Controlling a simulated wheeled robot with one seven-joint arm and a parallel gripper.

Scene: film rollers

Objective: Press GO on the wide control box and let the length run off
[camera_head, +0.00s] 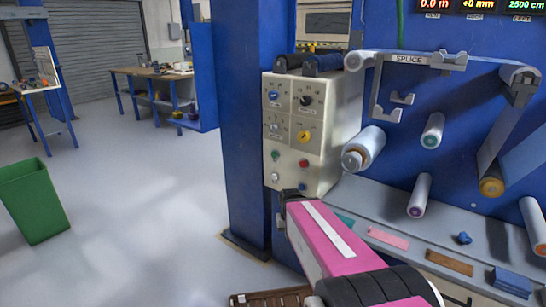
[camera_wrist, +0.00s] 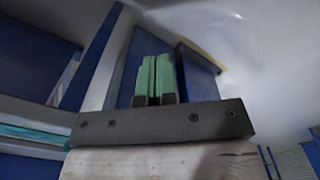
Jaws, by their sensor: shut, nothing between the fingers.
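The wide control box (camera_head: 313,130) is a cream box mounted beside a blue column, with knobs and switches on its upper face. Lower down are a green button (camera_head: 275,155), a red button (camera_head: 303,163) and a pale button (camera_head: 275,177). Their labels are too small to read. My pink arm reaches up from the bottom of the head view, and its dark end is in front of the box's lower edge, below the buttons. My gripper (camera_wrist: 154,78) shows in the wrist view with its green fingers together and empty. Contact with the box cannot be told.
A film web (camera_head: 520,105) runs over rollers on the blue machine at right. The displays above read 0.0 m, +0 mm and 2500 cm. A ledge (camera_head: 385,210) below holds a pink strip and a brown block. A green bin (camera_head: 33,198) stands left on open floor.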

